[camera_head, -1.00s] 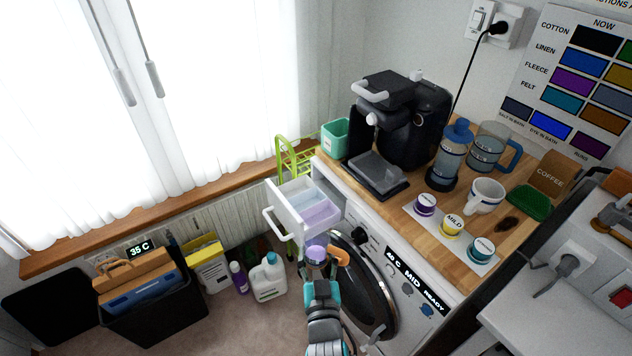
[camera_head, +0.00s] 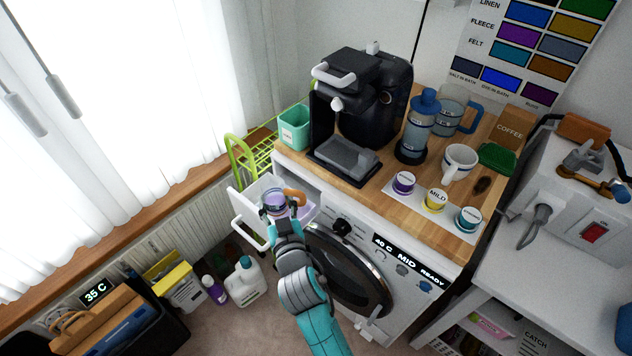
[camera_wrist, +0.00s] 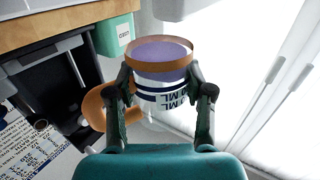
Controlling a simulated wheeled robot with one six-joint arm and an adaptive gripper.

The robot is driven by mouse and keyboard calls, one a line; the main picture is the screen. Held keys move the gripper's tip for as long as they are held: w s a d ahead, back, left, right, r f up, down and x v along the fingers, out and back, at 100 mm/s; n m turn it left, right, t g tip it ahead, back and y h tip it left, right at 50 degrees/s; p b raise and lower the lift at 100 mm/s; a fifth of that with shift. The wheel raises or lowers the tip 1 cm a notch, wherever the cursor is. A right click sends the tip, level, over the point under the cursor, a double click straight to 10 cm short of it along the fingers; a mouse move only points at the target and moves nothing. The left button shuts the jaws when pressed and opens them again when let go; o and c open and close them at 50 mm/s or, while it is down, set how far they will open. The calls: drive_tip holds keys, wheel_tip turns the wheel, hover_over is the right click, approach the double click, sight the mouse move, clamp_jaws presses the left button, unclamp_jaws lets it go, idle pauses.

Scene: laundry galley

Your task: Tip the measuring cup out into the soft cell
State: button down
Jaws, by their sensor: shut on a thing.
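The measuring cup (camera_wrist: 160,92) is a clear cup with an orange rim and handle, dark printed marks and purple contents. My gripper (camera_wrist: 160,82) is shut on its sides, with the handle to the left in the wrist view. In the head view the cup (camera_head: 273,201) is above the pulled-out white detergent drawer (camera_head: 243,209) of the washing machine. It looks about upright, with the purple still inside. The cup and my gripper (camera_head: 283,212) hide much of the drawer's cells, including any label of the soft cell. A pale purple cell area (camera_head: 307,209) shows right of the gripper.
The washing machine (camera_head: 390,290) stands under a wooden worktop (camera_head: 400,190). A coffee machine (camera_head: 365,105) and a green pot (camera_head: 294,128) stand above the drawer. A lime rack (camera_head: 240,160) is behind it. Bottles (camera_head: 243,283) stand on the floor to the left.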

drive_tip(key=w+d+r+m+h, duration=0.1)
drive_tip(key=w+d, duration=0.4)
drive_tip(key=d, duration=0.5)
drive_tip(key=m+h, duration=0.1)
drive_tip(key=h, duration=0.1)
drive_tip(key=shift+r+t+h, duration=0.2)
drive_tip(key=shift+t+h, duration=0.2)
drive_tip(key=shift+d, duration=0.1)
drive_tip(key=shift+a+f+n+t+h, duration=0.15)
drive_tip(key=shift+a+n, duration=0.15)
drive_tip(key=shift+n, duration=2.9)
drive_tip(key=shift+a+f+n+t+h, duration=0.1)
drive_tip(key=shift+a+n, duration=0.15)
drive_tip(key=shift+n, duration=2.95)
drive_tip(key=shift+a+f+n+t+h, duration=0.15)
drive_tip(key=shift+a+n, duration=0.15)
drive_tip(key=shift+n, duration=2.9)
